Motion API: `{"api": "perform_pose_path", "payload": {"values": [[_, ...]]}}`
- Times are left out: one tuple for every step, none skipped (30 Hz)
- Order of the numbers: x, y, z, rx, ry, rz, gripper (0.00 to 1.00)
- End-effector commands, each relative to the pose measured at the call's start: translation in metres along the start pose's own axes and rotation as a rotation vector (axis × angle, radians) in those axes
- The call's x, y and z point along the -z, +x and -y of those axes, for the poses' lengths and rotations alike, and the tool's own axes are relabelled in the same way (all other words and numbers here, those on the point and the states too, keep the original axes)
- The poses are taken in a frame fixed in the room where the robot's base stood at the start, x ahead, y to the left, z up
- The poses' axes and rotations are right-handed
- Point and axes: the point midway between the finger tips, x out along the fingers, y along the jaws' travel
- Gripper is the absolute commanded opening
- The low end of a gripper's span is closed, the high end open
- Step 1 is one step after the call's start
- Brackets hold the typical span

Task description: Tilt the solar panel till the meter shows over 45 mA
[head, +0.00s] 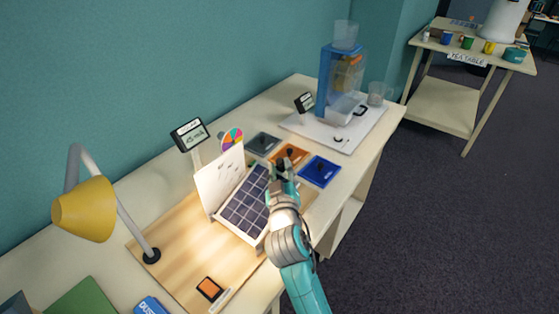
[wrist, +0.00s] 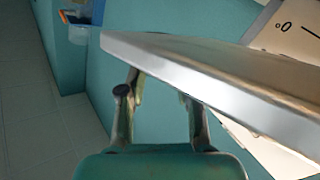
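The solar panel (head: 245,203), dark cells in a pale frame, stands tilted on the wooden board beside a white upright scale plate (head: 219,178). My gripper (head: 282,168) is at the panel's upper right corner in the head view. In the wrist view the panel's grey edge (wrist: 200,75) crosses in front of my gripper (wrist: 160,95), whose fingers are spread apart with their tips partly hidden by it. Whether they touch it I cannot tell. The scale plate shows a "0" mark (wrist: 286,26). The meter (head: 189,134) stands behind the panel; its reading is too small to read.
A yellow lamp (head: 84,208) stands left of the wooden board (head: 180,245). Orange (head: 289,155) and blue (head: 319,171) trays lie right of the panel. A blue dispenser (head: 341,85) stands on a white mat further back. Open floor lies to the right.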

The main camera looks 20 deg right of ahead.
Motion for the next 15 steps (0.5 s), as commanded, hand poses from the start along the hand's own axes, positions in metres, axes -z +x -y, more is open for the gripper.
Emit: {"api": "perform_pose_path", "payload": {"values": [[0.001,0.009,-0.001,-0.001,0.001,0.000,0.33],[0.000,0.013,-0.001,-0.001,0.002,0.000,0.33],[0.000,0.018,0.000,0.000,0.002,0.000,0.33],[0.000,0.021,0.000,0.000,0.002,0.000,0.33],[0.000,0.024,0.000,0.000,0.001,0.001,0.33],[0.000,0.027,0.000,0.000,0.001,0.001,0.33],[0.000,0.029,0.000,0.000,0.001,0.000,0.33],[0.000,0.031,0.000,-0.001,0.000,0.000,0.33],[0.000,0.033,-0.001,-0.001,0.000,0.000,0.33],[0.000,0.034,0.000,0.000,0.000,0.000,0.33],[0.000,0.035,0.000,0.000,0.000,0.000,0.33],[0.000,0.035,0.000,0.000,0.000,0.000,0.33],[0.000,0.035,0.000,0.000,0.000,0.000,0.33],[0.000,0.035,0.000,0.000,0.000,0.000,0.33],[0.000,0.035,0.000,0.000,0.000,0.000,0.33]]}}
